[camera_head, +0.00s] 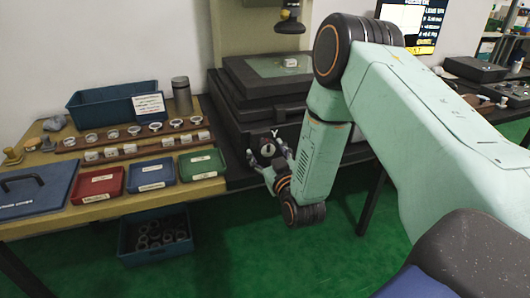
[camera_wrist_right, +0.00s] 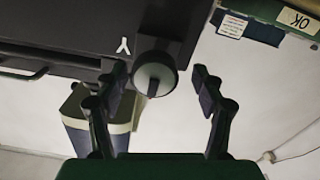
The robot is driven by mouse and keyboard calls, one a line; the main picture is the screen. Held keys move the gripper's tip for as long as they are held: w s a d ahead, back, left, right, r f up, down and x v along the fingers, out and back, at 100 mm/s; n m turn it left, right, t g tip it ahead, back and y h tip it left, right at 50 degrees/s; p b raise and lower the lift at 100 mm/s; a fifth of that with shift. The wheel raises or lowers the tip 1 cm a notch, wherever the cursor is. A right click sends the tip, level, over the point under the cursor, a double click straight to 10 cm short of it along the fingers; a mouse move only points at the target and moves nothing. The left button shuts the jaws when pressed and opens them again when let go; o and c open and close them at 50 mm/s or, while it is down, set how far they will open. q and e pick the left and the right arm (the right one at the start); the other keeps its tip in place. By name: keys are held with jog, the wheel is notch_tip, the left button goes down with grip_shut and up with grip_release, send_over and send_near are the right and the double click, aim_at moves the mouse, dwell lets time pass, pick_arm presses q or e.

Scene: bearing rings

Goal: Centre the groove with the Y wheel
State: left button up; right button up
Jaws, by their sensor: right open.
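The Y wheel (camera_head: 267,150) is a round knob on the front of the dark measuring machine (camera_head: 240,108), below a white letter Y. In the right wrist view the wheel (camera_wrist_right: 155,76) shows between my fingers, closer to the left finger, with space on both sides. My right gripper (camera_head: 272,160) is open around the wheel in the head view; its fingers (camera_wrist_right: 158,72) do not visibly touch it. A small pale piece (camera_head: 291,62) sits on the machine's glass stage (camera_head: 268,67). I cannot make out a groove on it. My left gripper is out of view.
A bench on the left holds a blue bin (camera_head: 112,102), a row of rings on a wooden rack (camera_head: 128,150), and red, blue (camera_head: 150,174) and green trays. A lit screen (camera_head: 400,18) hangs at the back right. A crate of rings (camera_head: 125,250) stands below the bench.

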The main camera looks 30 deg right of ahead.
jog(key=shift+w+d, duration=0.25)
jog(key=shift+w, duration=0.05)
jog(key=shift+w+d+f, duration=0.25)
jog(key=shift+d, duration=0.2)
jog(key=shift+a+r, duration=0.1)
jog(key=shift+a, duration=0.15)
jog(key=shift+a+r, duration=0.1)
jog(key=shift+a, duration=0.05)
jog(key=shift+c, duration=0.8)
jog(key=shift+d, duration=0.3)
jog(key=c, duration=0.5)
jog(key=shift+a, duration=0.1)
jog(key=c, duration=0.5)
jog(key=shift+a+m, duration=0.1)
jog(key=shift+m, duration=2.7)
jog(key=o, duration=1.2)
jog(key=shift+c, duration=0.2)
